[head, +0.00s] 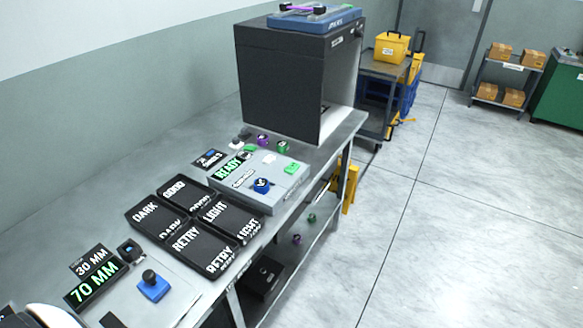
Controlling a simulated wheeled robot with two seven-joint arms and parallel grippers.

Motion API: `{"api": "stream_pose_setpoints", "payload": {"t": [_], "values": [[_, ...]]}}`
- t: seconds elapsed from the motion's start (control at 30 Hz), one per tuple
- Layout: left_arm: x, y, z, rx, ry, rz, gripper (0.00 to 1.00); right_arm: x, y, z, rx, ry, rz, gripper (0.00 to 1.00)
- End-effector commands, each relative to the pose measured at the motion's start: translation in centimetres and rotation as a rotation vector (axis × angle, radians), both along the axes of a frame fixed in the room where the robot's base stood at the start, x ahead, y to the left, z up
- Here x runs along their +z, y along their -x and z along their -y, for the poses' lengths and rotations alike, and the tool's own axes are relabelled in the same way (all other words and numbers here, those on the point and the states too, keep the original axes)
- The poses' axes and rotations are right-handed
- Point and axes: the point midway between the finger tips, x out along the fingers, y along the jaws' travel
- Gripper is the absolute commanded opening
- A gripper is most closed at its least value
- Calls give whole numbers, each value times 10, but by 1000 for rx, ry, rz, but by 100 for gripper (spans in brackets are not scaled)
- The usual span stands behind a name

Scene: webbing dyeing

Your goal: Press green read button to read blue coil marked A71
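A grey reader box (240,200) stands on the table, with a lit sign (226,169) that reads READY. A blue coil (262,186) sits on top of the box, near its front side. Any A71 mark on it is too small to read. A green button (291,168) is on the right part of the same box top, apart from the coil. Neither of my grippers shows in the head view.
Black trays marked DARK (146,213), GOOD, LIGHT and RETRY lie left of the reader. A blue block with a black knob (153,286) and a 70 MM sign (95,287) are nearer. A dark cabinet (285,85) stands behind. Purple (262,141) and green (283,146) coils lie before it.

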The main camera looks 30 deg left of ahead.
Motion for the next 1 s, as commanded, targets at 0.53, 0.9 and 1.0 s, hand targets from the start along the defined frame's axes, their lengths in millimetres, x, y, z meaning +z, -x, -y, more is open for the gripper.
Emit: {"api": "stream_pose_setpoints", "payload": {"t": [0.53,0.9,1.0], "values": [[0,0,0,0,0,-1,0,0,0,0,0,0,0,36],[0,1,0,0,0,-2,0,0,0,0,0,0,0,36],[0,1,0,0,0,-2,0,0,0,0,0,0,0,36]]}}
